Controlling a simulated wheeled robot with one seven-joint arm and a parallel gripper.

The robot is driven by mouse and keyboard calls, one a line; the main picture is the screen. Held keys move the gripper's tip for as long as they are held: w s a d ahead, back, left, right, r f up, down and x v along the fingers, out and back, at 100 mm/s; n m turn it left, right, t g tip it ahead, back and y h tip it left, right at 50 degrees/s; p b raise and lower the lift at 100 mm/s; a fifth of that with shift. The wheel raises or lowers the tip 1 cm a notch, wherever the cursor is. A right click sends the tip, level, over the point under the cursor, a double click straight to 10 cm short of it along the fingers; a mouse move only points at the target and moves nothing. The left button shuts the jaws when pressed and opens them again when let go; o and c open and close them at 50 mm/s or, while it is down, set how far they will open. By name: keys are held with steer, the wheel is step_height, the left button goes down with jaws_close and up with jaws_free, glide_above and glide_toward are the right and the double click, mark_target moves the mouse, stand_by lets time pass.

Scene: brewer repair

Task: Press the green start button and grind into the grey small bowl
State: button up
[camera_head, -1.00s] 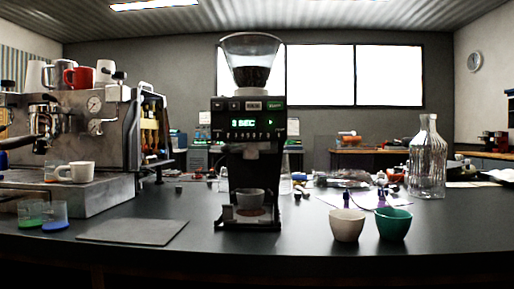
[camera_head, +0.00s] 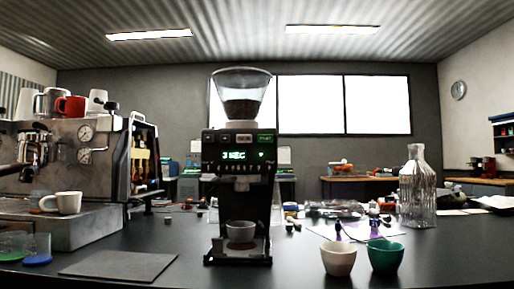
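A black coffee grinder (camera_head: 226,160) with a clear hopper (camera_head: 240,93) of beans stands upright near the middle of the dark counter. The green start button (camera_head: 265,138) is at the upper right of its front panel, and the green display below appears to read "3 SEC". A grey small bowl (camera_head: 240,231) sits on the grinder's base, under the spout. A cream bowl (camera_head: 338,259) and a green bowl (camera_head: 386,257) stand to the right on the counter. My gripper is not in view.
An espresso machine (camera_head: 95,160) with cups on top stands at the left, with a white cup (camera_head: 62,203) on it. A grey mat (camera_head: 118,265) lies in front. A glass carafe (camera_head: 417,190) stands at the right. The counter's front middle is clear.

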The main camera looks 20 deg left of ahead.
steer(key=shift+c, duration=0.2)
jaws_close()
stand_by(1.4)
